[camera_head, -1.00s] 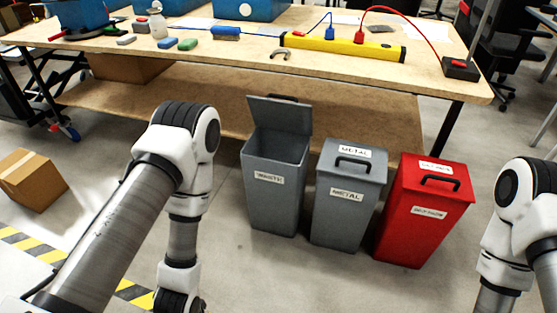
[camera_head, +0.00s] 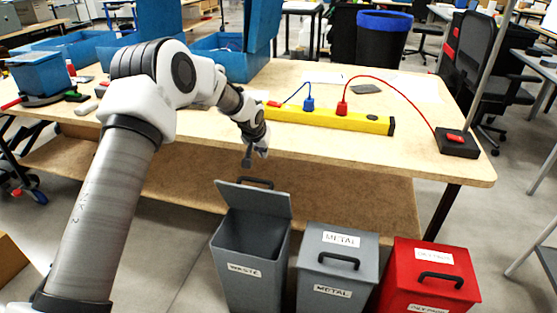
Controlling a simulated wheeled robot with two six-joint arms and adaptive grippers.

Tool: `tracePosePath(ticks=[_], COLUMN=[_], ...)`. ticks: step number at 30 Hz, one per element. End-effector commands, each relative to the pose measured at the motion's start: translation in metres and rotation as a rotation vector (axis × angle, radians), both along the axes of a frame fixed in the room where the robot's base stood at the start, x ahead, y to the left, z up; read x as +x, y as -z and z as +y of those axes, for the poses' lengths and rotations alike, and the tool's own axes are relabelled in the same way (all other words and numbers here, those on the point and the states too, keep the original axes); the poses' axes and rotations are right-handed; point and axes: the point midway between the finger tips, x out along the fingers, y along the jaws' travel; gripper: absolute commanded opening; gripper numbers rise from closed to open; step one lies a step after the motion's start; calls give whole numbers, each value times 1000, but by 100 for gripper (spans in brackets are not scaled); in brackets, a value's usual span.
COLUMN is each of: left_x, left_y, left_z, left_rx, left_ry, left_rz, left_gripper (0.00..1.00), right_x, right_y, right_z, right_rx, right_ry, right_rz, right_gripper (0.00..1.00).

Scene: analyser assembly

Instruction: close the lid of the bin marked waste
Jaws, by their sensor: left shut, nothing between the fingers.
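The waste bin (camera_head: 252,275) is grey, with a white label reading WASTE, and stands on the floor at the lower middle. Its lid (camera_head: 254,199) is open, tilted up at the back with a dark handle at its top edge. My left gripper (camera_head: 247,158) is shut and empty, above the raised lid and in front of the table edge. It appears apart from the lid. My left arm comes in from the left. My right gripper is out of view.
A closed grey metal bin (camera_head: 336,268) and a closed red bin (camera_head: 427,280) stand to the right. The wooden table (camera_head: 440,165) is behind the bins, holding a yellow bar (camera_head: 335,118), blue boxes and cables. A lower shelf (camera_head: 350,193) is under it.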

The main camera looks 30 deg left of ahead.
Motion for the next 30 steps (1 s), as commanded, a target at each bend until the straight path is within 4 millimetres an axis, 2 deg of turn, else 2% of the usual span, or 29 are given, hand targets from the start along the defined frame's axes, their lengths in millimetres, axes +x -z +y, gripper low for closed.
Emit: tracePosePath(ticks=[9,17,18,24,30], left_x=[25,46,39,14,6], left_y=[52,91,87,91,94], left_z=[5,9,8,3,0], left_rx=[0,-1,-1,0,-1], left_ry=[1,2,2,2,3], left_rz=[4,3,4,4,3], left_gripper=[0,0,0,0,0], right_x=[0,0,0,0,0], right_y=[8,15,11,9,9], right_z=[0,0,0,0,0], right_rx=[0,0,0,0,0], right_ry=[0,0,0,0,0], right_rz=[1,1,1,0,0], right_gripper=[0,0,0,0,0])
